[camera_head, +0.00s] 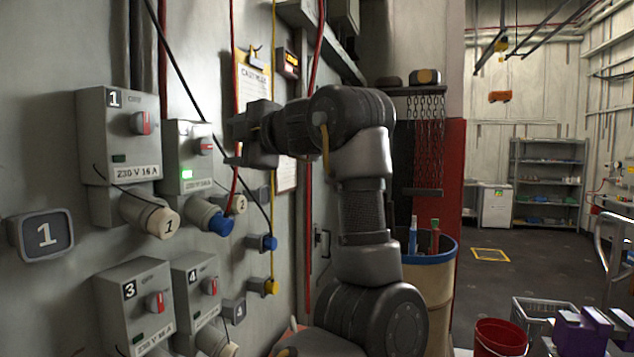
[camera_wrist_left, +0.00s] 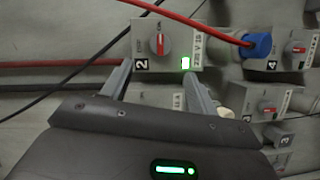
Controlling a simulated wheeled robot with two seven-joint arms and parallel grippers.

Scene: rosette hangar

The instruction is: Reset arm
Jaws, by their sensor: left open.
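My left gripper (camera_head: 238,140) is raised in front of the wall, its fingers pointing left toward grey switch box 2 (camera_head: 188,157). In the left wrist view the fingers (camera_wrist_left: 157,72) are apart with nothing between them. Box 2 (camera_wrist_left: 148,62) lies just beyond their tips; whether they touch it I cannot tell. Its red switch handle (camera_wrist_left: 159,44) is turned crosswise to the handles on the neighbouring boxes, and its green light (camera_wrist_left: 185,63) is lit. A blue plug (camera_head: 220,224) sits in the socket below box 2. My right gripper is not in view.
Boxes 1 (camera_head: 118,138), 3 (camera_head: 135,305) and 4 (camera_head: 197,290) surround box 2. A red cable (camera_head: 233,60) and black cables hang close to the gripper. A blue-rimmed drum (camera_head: 440,290) stands behind my arm. The floor (camera_head: 540,250) at right has open room.

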